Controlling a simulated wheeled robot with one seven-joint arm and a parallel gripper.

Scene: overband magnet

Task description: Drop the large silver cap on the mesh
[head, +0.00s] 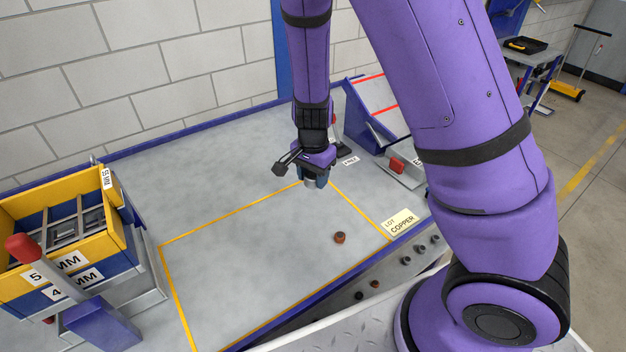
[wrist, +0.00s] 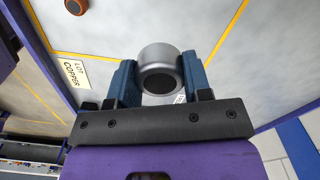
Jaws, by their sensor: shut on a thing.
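My gripper (head: 316,178) is shut on the large silver cap (wrist: 160,56), a short grey cylinder with a dark round hollow facing the wrist camera. In the wrist view the cap sits between the two blue fingers. In the head view the cap (head: 310,184) shows just under the fingers, near the far edge of the yellow-outlined area; its height above the bench is hard to judge. A yellow box (head: 117,187) with a dark grid inside, likely the mesh, stands far to the left of my gripper.
A small copper-brown cap (head: 340,238) lies on the bench (head: 240,270), near a "LOT COPPER" card (head: 401,222). A red-handled lever (head: 22,248) rises in front of the yellow box. A sloped board (head: 378,105) stands behind right. The bench between gripper and box is clear.

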